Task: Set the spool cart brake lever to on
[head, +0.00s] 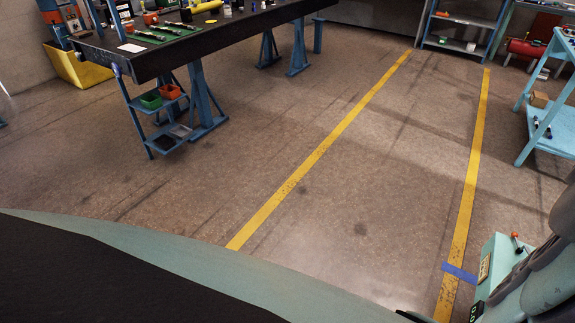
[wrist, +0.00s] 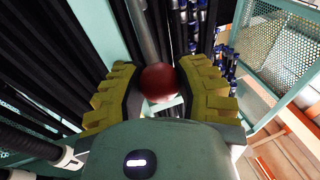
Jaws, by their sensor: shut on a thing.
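In the wrist view a lever with a dark red ball knob (wrist: 158,82) and a grey metal rod runs up from between the fingers. I take it for the brake lever; no on or off marking shows. My gripper (wrist: 160,88), with ridged yellow finger pads, is shut on the lever, one finger on each side of the knob. The exact contact is partly hidden. The gripper and this lever do not show in the head view.
In the wrist view black hoses (wrist: 35,75) crowd the left, and a green perforated panel (wrist: 283,55) stands at the right. In the head view a workbench (head: 190,45) stands at upper left, and the floor between yellow lines (head: 330,145) is clear.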

